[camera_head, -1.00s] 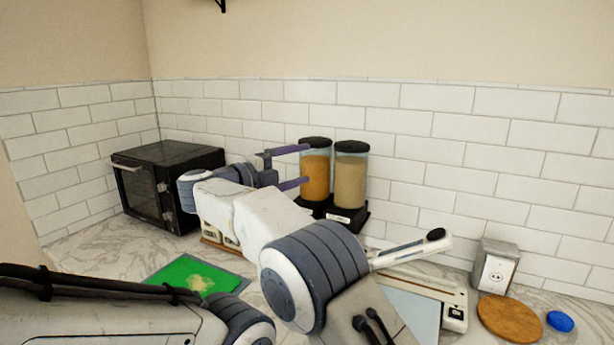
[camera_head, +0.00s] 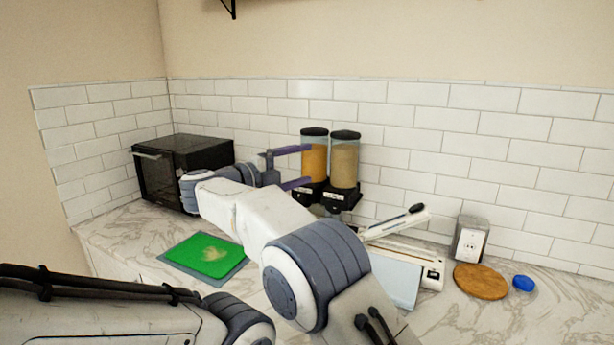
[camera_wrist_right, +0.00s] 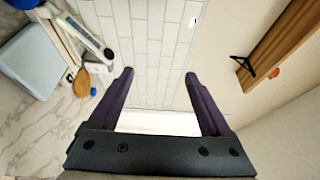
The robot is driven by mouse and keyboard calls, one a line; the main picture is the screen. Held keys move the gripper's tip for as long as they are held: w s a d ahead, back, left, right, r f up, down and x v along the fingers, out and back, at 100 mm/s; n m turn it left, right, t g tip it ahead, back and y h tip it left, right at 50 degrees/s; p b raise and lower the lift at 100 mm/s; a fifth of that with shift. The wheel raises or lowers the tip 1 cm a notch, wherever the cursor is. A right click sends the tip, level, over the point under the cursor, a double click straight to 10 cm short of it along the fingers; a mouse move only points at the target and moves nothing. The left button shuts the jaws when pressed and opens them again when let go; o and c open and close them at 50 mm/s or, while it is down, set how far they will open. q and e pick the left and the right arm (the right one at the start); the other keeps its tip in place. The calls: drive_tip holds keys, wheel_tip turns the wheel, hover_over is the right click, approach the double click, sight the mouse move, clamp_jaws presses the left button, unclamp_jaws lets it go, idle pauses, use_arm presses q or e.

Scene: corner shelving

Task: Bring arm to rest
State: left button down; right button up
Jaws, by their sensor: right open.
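My right gripper (camera_head: 296,166) is raised in the middle of the head view, its two purple fingers spread apart and pointing right. It is in front of the cereal dispensers as seen from my head. In the right wrist view the right gripper (camera_wrist_right: 158,76) is open, with nothing between the fingers but the white tiled wall beyond. My left arm enters low at the left of the head view, and its gripper is out of the picture.
A black oven (camera_head: 181,170) stands in the corner, left of the two dispensers (camera_head: 344,162). A green board (camera_head: 205,254), a paper trimmer (camera_head: 432,262), a round wooden board (camera_head: 480,281) and a blue lid (camera_head: 524,283) lie on the marble counter (camera_head: 118,236). A wooden shelf (camera_wrist_right: 283,45) shows in the wrist view.

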drive_tip(key=w+d+r+n+t+y, duration=0.2)
drive_tip(key=w+d+n+t+y, duration=0.45)
drive_tip(key=n, duration=0.65)
drive_tip(key=s+d+f+n+g+y, duration=0.1)
drive_tip(key=s+f+n+g+y, duration=0.1)
drive_tip(key=f+n+y, duration=0.3)
drive_tip(key=s+d+f+n+g+y, duration=0.2)
drive_tip(key=f+n+y, duration=0.15)
drive_tip(key=f, duration=0.35)
drive_tip(key=s+d+f+n+g, duration=0.2)
drive_tip(key=s+d+f+g, duration=0.2)
drive_tip(key=s+f, duration=0.45)
drive_tip(key=s+d+f+n+g+h, duration=0.1)
drive_tip(key=s+d+f+n+g, duration=0.25)
drive_tip(key=s, duration=0.85)
drive_tip(key=s+d+f+n+g, duration=0.1)
drive_tip(key=s+d+f+g, duration=0.25)
drive_tip(key=s+f, duration=0.6)
drive_tip(key=s+a+f+n+g+b, duration=0.3)
drive_tip(key=s+a+f+n+b, duration=0.4)
drive_tip(key=s+a+f+b, duration=1.2)
drive_tip(key=w+d+r+p, duration=0.2)
drive_tip(key=r+p, duration=0.5)
drive_tip(key=r, duration=0.3)
drive_tip(key=w+d+r+p, duration=0.1)
drive_tip(key=d+r+p, duration=0.2)
drive_tip(key=r+p, duration=0.4)
wheel_tip(320, 180, up, 4)
drive_tip(key=shift+w+r+y, duration=0.25)
drive_tip(key=shift+w+y, duration=0.15)
